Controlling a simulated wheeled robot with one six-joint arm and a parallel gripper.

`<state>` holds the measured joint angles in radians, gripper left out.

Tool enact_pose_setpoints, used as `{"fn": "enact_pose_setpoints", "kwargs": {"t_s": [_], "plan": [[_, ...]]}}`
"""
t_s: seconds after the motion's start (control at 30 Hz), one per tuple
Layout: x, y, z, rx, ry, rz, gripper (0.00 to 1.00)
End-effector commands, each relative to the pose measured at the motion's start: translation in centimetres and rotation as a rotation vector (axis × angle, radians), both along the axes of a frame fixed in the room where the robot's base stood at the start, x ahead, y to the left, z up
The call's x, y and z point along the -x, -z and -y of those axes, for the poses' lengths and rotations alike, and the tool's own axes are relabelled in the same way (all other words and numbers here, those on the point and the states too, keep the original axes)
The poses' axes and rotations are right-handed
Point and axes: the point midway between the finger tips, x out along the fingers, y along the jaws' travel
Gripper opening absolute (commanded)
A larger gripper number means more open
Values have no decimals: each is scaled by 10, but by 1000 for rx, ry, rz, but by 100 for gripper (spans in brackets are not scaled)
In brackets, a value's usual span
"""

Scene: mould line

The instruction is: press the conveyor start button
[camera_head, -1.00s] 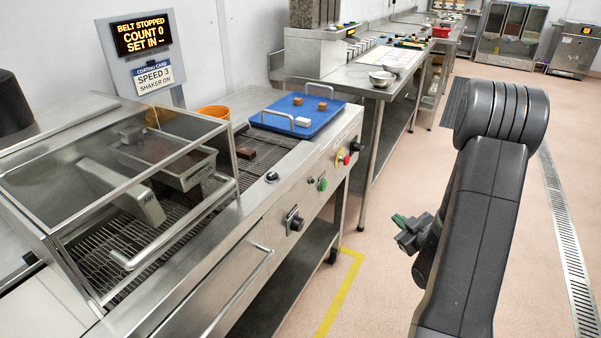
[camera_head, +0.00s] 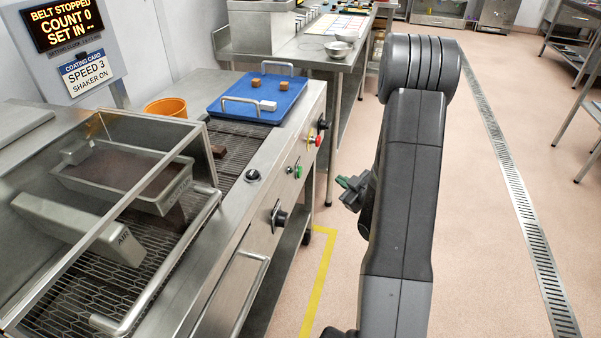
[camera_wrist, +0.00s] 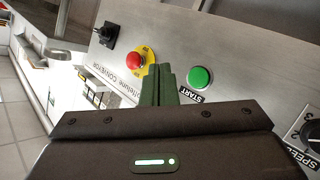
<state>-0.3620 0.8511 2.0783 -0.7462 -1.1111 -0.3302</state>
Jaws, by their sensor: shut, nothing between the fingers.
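The green start button (camera_head: 298,171) is on the front panel of the steel conveyor (camera_head: 243,200). In the wrist view the round green start button (camera_wrist: 200,77) has a START label under it and sits just right of my fingertips. My gripper (camera_wrist: 162,84) shows two dark green fingers shut together with nothing between them. The fingertips point at the panel between the start button and the red stop button (camera_wrist: 135,61). I see no contact with the start button. In the head view my gripper (camera_head: 349,187) is right of the panel, partly hidden by my arm.
A speed knob (camera_wrist: 311,135) is right of the start button; a black switch (camera_wrist: 107,33) is beyond the red one. The display (camera_head: 62,26) reads BELT STOPPED, COUNT 0. A blue tray (camera_head: 240,113) sits at the conveyor's far end. Open floor lies to the right.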

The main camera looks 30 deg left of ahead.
Motion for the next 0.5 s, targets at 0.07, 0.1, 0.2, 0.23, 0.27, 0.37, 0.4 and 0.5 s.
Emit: {"fn": "enact_pose_setpoints", "kwargs": {"t_s": [0.07, 0.1, 0.2, 0.23, 0.27, 0.37, 0.4, 0.5], "plan": [[1, -1, -6, 0, -2, 0, 0], [3, -1, -10, 0, -4, 0, 0], [6, -1, -22, -1, -6, 0, 0], [7, -1, -26, 0, -5, 0, 0], [9, -1, -31, 0, -6, -1, 0], [11, -2, -45, 1, -5, 0, 0], [13, -1, -51, 1, -6, 0, 0], [16, 1, -63, 0, -4, 1, 0]]}}
